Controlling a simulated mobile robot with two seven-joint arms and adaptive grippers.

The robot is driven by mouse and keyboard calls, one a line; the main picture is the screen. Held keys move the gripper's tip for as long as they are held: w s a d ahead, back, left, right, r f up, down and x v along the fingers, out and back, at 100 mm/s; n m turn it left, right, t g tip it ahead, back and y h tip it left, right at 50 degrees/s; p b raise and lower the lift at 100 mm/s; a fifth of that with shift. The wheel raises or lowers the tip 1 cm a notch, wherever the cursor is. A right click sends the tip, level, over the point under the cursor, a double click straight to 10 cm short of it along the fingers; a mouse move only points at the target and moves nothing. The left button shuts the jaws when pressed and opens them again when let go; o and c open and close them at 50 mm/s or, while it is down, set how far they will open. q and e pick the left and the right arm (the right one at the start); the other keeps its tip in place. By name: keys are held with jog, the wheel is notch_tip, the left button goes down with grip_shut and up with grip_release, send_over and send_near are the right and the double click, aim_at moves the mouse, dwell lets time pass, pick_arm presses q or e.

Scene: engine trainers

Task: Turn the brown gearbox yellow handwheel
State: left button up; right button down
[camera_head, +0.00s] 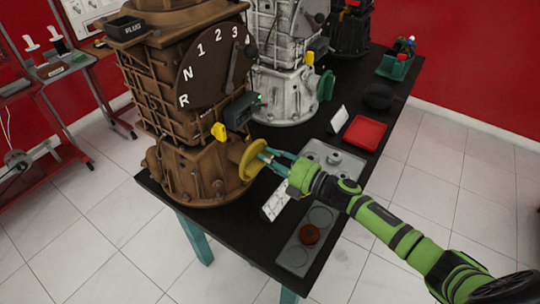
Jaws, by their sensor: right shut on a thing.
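The brown gearbox (190,110) stands upright on the dark table (240,240). Its face carries a gear dial (205,75) marked R, N and numbers, with a dark lever. The yellow handwheel (249,160) sticks out low on the gearbox's right side. My right gripper (264,158) reaches in from the right and is shut on the rim of the yellow handwheel. The far part of the wheel and the exact finger contact are partly hidden. My left gripper is not in view.
A white gearbox (285,85) stands behind.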

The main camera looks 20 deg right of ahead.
jog(key=shift+m, duration=0.6)
jog(key=shift+f, duration=0.1)
jog(key=c, duration=1)
grip_release()
jog(key=shift+d, duration=0.1)
jog(key=v, duration=1.2)
